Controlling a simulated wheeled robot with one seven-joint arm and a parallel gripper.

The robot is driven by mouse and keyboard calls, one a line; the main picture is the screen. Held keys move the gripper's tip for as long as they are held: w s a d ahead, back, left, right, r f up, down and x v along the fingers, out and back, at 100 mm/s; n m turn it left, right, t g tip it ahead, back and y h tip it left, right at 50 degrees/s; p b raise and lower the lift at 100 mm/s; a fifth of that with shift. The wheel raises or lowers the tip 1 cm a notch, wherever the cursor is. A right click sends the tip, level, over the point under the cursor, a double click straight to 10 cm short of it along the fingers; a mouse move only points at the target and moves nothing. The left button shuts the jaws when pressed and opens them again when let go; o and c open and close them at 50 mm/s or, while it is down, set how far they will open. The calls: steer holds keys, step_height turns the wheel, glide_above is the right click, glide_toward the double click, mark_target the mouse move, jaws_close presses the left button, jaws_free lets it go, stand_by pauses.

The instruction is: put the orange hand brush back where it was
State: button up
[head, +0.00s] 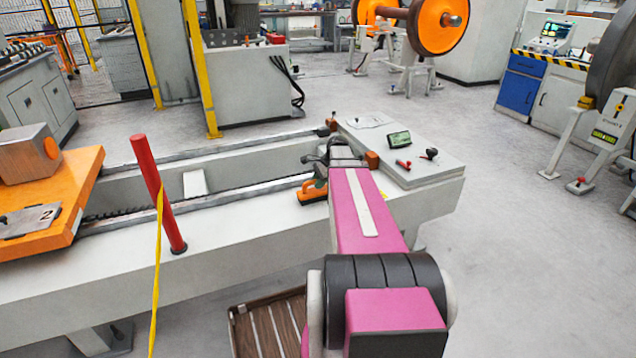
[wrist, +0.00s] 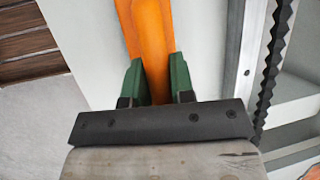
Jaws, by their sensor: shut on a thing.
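The orange hand brush (wrist: 150,35) is between the two green fingers of my gripper (wrist: 156,82) in the wrist view, and the fingers are shut on it. The brush runs up out of the top of that picture, so its far end is hidden. In the head view the orange brush (head: 312,191) shows at the left of my pink arm, with a dark underside, at or just above the light bed of the gantry (head: 270,222). My arm hides most of the gripper there. I cannot tell whether the brush touches the bed.
A red post (head: 158,195) with a yellow strap stands left on the bed. Steel rails and a toothed rack (wrist: 275,60) run beside the brush. A wooden slatted pallet (head: 268,325) lies below. A green-screened device (head: 398,140) and small red tools sit at the bed's right end.

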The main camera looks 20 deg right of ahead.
steer(key=shift+f, duration=0.1)
steer(key=o, duration=0.9)
steer(key=v, duration=1.1)
steer(key=s+a+f+n+h, duration=0.1)
steer(key=s+a+f+n, duration=0.3)
steer(key=a, duration=0.3)
steer(key=s+a+f+n+g+h, duration=0.1)
steer(key=s+a+f+n+h, duration=0.1)
steer(key=s+a+f+n, duration=0.2)
steer(key=s+a+f+n+g+h, duration=0.1)
steer(key=s+a+f+n, duration=0.4)
steer(key=s+a+n, duration=0.3)
steer(key=shift+s+a+f+n+h, duration=0.1)
steer(key=shift+a+n, duration=0.1)
steer(key=shift+a, duration=0.5)
steer(key=shift+s+a+r+n+h, duration=0.1)
steer(key=shift+s+a+n, duration=0.1)
steer(key=shift+a, duration=0.5)
steer(key=shift+s+a+f+n+h, duration=0.1)
steer(key=shift+a+n, duration=0.1)
steer(key=shift+a, duration=0.5)
